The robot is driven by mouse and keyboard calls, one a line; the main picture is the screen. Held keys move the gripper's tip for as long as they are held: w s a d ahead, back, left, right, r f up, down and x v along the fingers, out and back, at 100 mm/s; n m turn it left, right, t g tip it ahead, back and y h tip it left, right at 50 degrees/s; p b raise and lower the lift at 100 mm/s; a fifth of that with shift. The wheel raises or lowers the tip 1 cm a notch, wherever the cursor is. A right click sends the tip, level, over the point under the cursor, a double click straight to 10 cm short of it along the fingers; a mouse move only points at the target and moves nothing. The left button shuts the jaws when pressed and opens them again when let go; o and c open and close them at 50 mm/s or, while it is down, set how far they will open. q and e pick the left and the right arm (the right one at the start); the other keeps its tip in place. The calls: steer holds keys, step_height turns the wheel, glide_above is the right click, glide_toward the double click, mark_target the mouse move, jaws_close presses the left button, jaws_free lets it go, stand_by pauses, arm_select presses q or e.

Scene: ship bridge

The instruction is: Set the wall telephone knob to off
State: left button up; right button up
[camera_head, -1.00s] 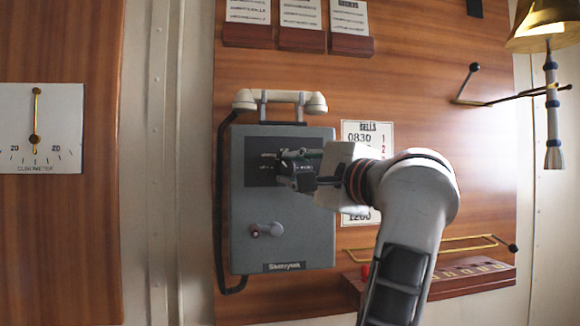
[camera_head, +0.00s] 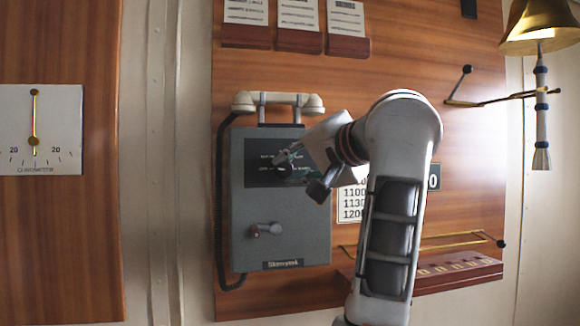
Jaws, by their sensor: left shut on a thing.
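The wall telephone (camera_head: 305,225) is a grey box on the wood panel, with a cream handset (camera_head: 278,103) lying in its cradle on top. Its dark plate (camera_head: 258,176) with small white lettering is in the upper part of the box. My left gripper (camera_head: 290,160) is at this plate, tilted, with its fingers shut on the telephone knob, which they mostly hide. I cannot read which mark the knob points to. A small crank (camera_head: 266,230) sits lower on the box. My right gripper is not in view.
A brass bell (camera_head: 541,28) with a hanging rope is at the upper right. A hooked rod (camera_head: 463,88) sticks out from the wall. A wooden rack with a brass rail (camera_head: 430,245) is at the lower right. A clinometer (camera_head: 40,130) hangs at the left.

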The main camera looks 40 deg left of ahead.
arm_select(q)
steer(key=shift+n, duration=0.4)
steer(key=o, duration=1.1)
steer(key=shift+o, duration=0.2)
step_height(320, 180, up, 9)
steer(key=shift+s+f, duration=0.15)
steer(key=shift+r, duration=0.7)
steer(key=shift+f, duration=0.1)
